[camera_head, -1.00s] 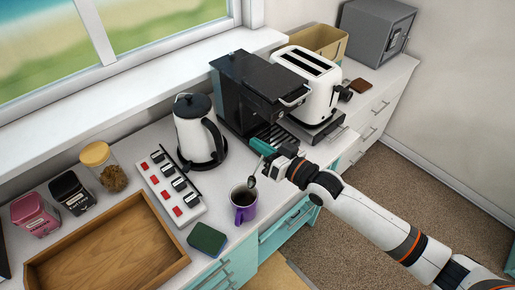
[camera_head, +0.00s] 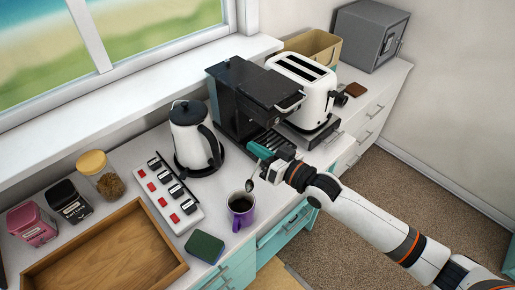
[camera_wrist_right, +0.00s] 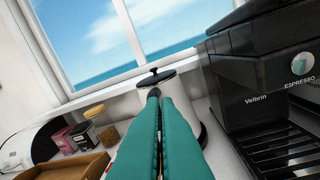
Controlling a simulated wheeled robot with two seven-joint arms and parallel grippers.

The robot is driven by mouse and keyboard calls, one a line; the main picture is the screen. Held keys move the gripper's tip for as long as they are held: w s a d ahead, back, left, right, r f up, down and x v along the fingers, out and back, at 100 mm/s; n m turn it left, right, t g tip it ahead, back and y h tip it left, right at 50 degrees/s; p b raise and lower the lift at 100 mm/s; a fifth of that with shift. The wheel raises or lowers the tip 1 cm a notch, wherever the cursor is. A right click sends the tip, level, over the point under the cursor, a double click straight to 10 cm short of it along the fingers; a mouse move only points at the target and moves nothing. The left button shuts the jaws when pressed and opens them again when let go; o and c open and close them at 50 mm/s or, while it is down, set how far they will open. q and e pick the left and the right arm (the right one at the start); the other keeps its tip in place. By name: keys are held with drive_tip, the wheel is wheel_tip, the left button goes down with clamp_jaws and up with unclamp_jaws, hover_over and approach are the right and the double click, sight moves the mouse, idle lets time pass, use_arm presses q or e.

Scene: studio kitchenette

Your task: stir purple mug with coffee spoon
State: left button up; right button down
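The purple mug (camera_head: 240,217) stands upright on the counter near its front edge, with dark liquid inside. My right gripper (camera_head: 260,151) is above and behind the mug in the head view, its teal fingers closed on the coffee spoon (camera_head: 250,184). The spoon hangs down, its bowl by the mug's far right rim; it looks outside the liquid, but its exact height is unclear. In the right wrist view the teal fingers (camera_wrist_right: 160,110) lie close together, and the mug is not seen there. My left gripper is not in view.
The coffee machine (camera_head: 238,97) stands close behind my right gripper, with the toaster (camera_head: 300,92) to its right. The kettle (camera_head: 190,135), a power strip (camera_head: 165,190), a green sponge (camera_head: 205,247) and a wooden tray (camera_head: 165,238) are left of the mug.

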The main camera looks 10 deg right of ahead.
drive_tip(key=shift+r, duration=0.1)
wheel_tip(320, 180, up, 5)
drive_tip(key=p, duration=0.3)
drive_tip(key=shift+p, duration=0.35)
idle(0.6)
